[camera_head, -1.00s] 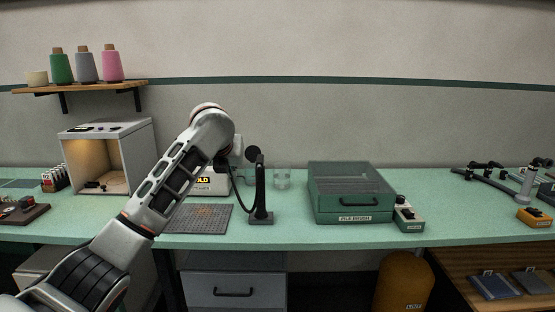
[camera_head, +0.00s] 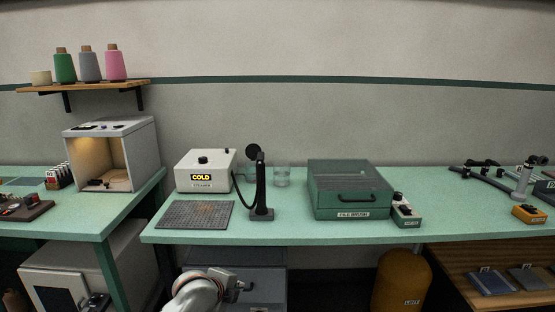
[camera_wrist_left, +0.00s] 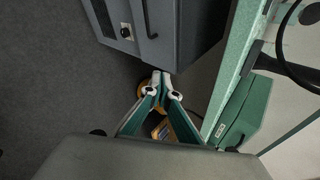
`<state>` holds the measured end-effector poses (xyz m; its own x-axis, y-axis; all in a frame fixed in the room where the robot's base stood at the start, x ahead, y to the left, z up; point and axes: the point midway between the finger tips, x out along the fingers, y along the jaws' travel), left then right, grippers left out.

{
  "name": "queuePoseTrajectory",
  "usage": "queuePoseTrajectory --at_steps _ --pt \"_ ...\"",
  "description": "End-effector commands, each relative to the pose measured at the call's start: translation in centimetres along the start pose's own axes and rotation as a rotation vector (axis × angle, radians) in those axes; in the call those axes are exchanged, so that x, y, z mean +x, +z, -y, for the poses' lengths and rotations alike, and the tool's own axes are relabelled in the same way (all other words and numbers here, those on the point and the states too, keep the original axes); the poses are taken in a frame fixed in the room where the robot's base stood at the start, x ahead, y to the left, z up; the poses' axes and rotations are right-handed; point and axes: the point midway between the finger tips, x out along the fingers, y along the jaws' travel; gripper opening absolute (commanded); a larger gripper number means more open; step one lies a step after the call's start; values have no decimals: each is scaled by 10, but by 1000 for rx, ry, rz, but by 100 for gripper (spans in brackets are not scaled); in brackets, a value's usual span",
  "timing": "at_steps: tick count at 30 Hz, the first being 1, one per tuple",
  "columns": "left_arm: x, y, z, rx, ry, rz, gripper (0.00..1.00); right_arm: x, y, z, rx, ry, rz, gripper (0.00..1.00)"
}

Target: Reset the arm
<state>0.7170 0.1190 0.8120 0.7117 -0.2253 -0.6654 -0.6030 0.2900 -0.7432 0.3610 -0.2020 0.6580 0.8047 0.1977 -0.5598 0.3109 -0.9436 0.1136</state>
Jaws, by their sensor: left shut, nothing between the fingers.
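My left gripper (camera_head: 241,288) is low in the head view, in front of and below the front edge of the green bench, before the grey drawer cabinet. Part of my white left arm shows at the bottom edge. In the left wrist view the two fingers (camera_wrist_left: 161,86) come together at their tips, shut with nothing seen between them. They hang in open space beside the cabinet (camera_wrist_left: 175,30), apart from the bench edge. My right gripper is in neither view.
On the bench (camera_head: 300,228) stand the steamer marked COLD (camera_head: 205,172), its wand on a black stand (camera_head: 260,190), a dark mat (camera_head: 197,214) and a green pile-brush box (camera_head: 350,190). A yellow lint bin (camera_head: 402,280) stands below, right of the cabinet (camera_head: 268,262).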

Motion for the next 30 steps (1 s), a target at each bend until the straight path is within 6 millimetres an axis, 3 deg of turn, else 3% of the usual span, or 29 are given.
queuePoseTrajectory --at_steps 1,8,14,18,24,30 --pt "1 -6 -31 -92 1 -7 0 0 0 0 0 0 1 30" --pt "-14 -26 -141 -535 -34 -17 0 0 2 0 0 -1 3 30" --pt "-50 -41 -227 -900 -67 -20 0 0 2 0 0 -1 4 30" --pt "-86 -49 -280 -1140 -93 -22 0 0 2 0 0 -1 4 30" --pt "-139 -58 -333 -1418 -128 -33 0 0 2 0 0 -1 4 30" --pt "-167 -62 -352 -1550 -148 -44 0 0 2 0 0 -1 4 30"
